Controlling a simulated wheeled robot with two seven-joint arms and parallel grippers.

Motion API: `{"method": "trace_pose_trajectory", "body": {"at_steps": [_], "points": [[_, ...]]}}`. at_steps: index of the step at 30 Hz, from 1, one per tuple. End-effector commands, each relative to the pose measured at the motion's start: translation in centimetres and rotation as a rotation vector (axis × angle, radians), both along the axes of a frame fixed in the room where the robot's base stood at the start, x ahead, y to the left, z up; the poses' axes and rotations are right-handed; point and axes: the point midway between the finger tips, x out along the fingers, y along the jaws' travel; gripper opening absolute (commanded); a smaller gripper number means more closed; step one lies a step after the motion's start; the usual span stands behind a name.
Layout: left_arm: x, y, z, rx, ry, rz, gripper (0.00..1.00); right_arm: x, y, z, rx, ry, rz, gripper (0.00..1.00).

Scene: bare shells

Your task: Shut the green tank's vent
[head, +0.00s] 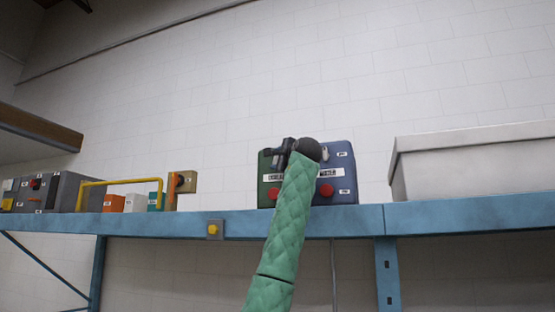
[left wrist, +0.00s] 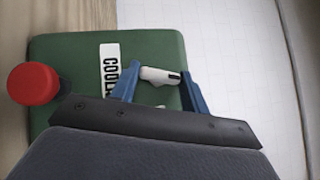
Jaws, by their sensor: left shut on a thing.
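The green tank (head: 265,170) stands on the blue shelf against the left side of a blue tank, with a white label and a red cap low on its front. In the left wrist view the green tank (left wrist: 75,55) fills the middle, with its red cap (left wrist: 33,84) at left and part of a label reading "COOL". My left gripper (head: 280,153) is in front of the tank's upper part and hides some of it. Its blue fingers (left wrist: 160,76) are shut on a small white lever with a dark end, the vent (left wrist: 158,75). My right gripper is not in view.
The blue tank (head: 343,176) with its own red cap sits directly right of the green one. A large pale bin (head: 470,165) stands farther right on the shelf (head: 430,216). Grey boxes (head: 75,192) and a yellow bar (head: 120,181) are at left.

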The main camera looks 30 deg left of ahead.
Motion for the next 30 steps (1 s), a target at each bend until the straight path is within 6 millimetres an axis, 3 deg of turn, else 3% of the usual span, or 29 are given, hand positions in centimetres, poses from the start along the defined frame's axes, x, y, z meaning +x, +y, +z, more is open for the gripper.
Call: {"method": "trace_pose_trajectory", "body": {"at_steps": [12,22,30], "points": [[0.1,0.0,0.3,-0.235,-0.054,0.0,0.23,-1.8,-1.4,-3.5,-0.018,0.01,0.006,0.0],[0.1,0.0,0.2,-0.285,-0.067,0.0,0.23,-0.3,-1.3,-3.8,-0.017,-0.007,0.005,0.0],[0.1,0.0,0.2,-0.286,-0.067,-0.001,0.23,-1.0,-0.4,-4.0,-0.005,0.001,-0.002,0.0]]}}
